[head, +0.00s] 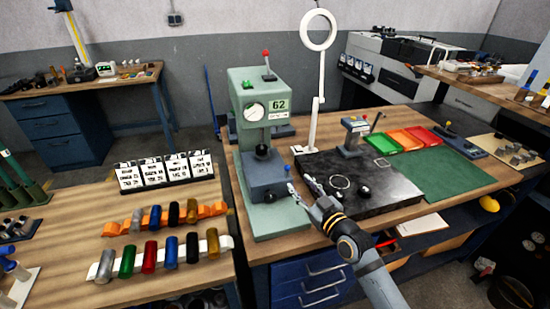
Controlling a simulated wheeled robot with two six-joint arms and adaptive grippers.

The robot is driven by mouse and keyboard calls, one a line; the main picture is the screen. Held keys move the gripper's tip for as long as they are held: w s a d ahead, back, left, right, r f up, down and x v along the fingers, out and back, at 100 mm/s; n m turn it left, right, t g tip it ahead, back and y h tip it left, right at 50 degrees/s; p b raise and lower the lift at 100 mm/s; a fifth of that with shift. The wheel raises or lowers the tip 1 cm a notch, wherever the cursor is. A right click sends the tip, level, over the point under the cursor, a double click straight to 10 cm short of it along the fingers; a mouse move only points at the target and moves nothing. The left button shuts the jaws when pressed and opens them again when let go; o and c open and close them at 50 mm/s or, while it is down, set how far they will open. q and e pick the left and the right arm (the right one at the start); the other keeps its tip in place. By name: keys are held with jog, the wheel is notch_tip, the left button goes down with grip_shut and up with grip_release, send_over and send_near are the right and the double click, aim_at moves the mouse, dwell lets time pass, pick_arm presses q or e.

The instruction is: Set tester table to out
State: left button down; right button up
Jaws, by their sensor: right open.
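The green bench tester (243,105) stands upright on the middle workbench, with a round dial and a 62 label on its front. Its blue-grey table (263,181) sits low on the tester's base, under the dark spindle (262,151). A small knob shows at the table's right side. My right gripper (301,187) is open and empty, just right of the tester table, with its fingers pointing up and left toward it. Whether a finger touches the table or its knob cannot be told. My left gripper is not in view.
A black plate (390,187) with a ring and dark knobs lies right of the gripper. A white ring magnifier (318,30) stands behind. Coloured trays (405,138) and a green mat (455,172) lie farther right. Coloured cylinders in racks (150,255) fill the left bench.

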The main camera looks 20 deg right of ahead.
aim_at(289, 170)
jog(key=x, duration=0.3)
jog(key=r+x, duration=0.1)
jog(key=x, duration=0.1)
jog(key=shift+w+a, duration=0.1)
jog(key=shift+w, duration=0.05)
jog(key=x, duration=0.2)
jog(key=shift+w, duration=0.5)
jog(key=shift+w+a, duration=0.1)
jog(key=shift+w, duration=0.1)
jog(key=shift+c, duration=0.4)
jog(key=c, duration=0.7)
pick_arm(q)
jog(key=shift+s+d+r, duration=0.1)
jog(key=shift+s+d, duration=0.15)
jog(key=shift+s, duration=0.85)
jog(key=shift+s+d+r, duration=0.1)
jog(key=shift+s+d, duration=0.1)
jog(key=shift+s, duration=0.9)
pick_arm(e)
grip_shut()
